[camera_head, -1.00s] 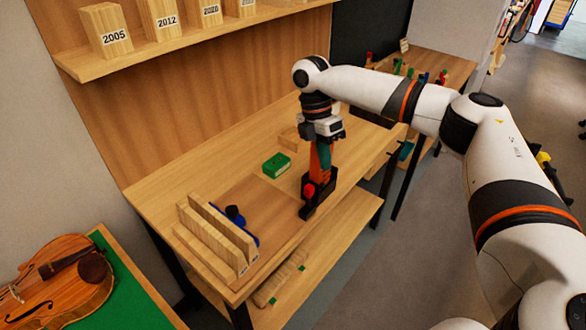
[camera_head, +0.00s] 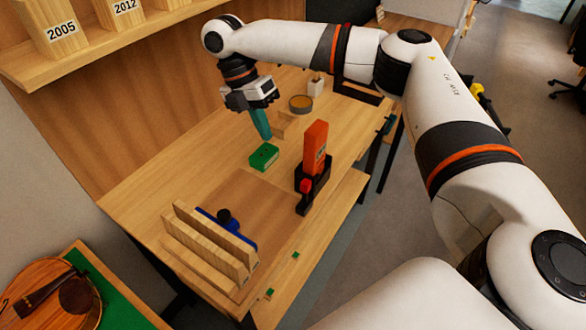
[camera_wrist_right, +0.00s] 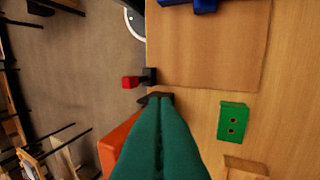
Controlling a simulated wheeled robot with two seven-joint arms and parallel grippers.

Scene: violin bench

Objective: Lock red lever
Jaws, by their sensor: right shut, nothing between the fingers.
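The orange-red lever (camera_head: 315,145) stands upright in a black clamp base (camera_head: 313,188) at the bench's front edge. A small red knob (camera_head: 305,186) sits on the base's near side. The right wrist view also shows part of the lever (camera_wrist_right: 116,140) and the red knob (camera_wrist_right: 130,82). My right gripper (camera_head: 262,128) has teal fingers pointing down. It is shut and empty, up and left of the lever and apart from it in the head view. Its shut fingers (camera_wrist_right: 160,140) hide part of the clamp in the wrist view. My left gripper is not in view.
A green block (camera_head: 264,156) lies on the bench below my right gripper. Upright wooden boards (camera_head: 208,248) and a blue clamp (camera_head: 236,232) with a black knob stand at the near end. A round tin (camera_head: 301,104) sits farther back. A shelf hangs above.

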